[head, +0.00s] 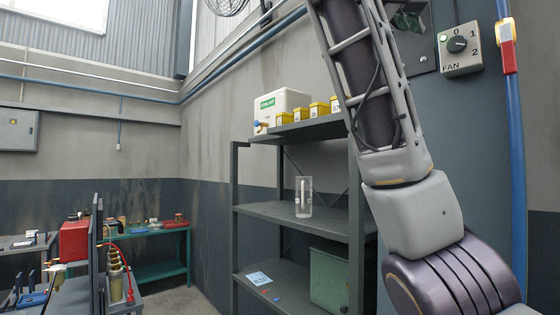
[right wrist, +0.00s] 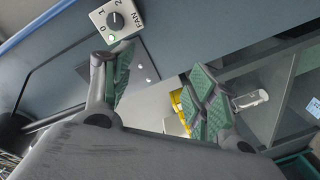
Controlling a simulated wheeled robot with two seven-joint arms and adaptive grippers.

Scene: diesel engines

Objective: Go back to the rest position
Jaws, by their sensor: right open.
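My right gripper (head: 408,20) is raised high at the wall, at the top of the head view, with the arm rising from the lower right. Only part of it shows there, left of the fan switch (head: 461,48). In the right wrist view its two green-padded fingers (right wrist: 160,88) are spread apart with nothing between them. The fan switch, a grey plate with a black knob, also shows in the right wrist view (right wrist: 116,20), apart from the fingers. My left gripper is not in view.
A dark shelf unit (head: 290,208) stands close left of my right arm. It holds a white coolant container (head: 283,103), yellow bins (head: 300,114), a clear cylinder (head: 304,198) and a green crate (head: 328,275). A blue pipe (head: 516,150) runs down the right wall. Workbenches stand at left.

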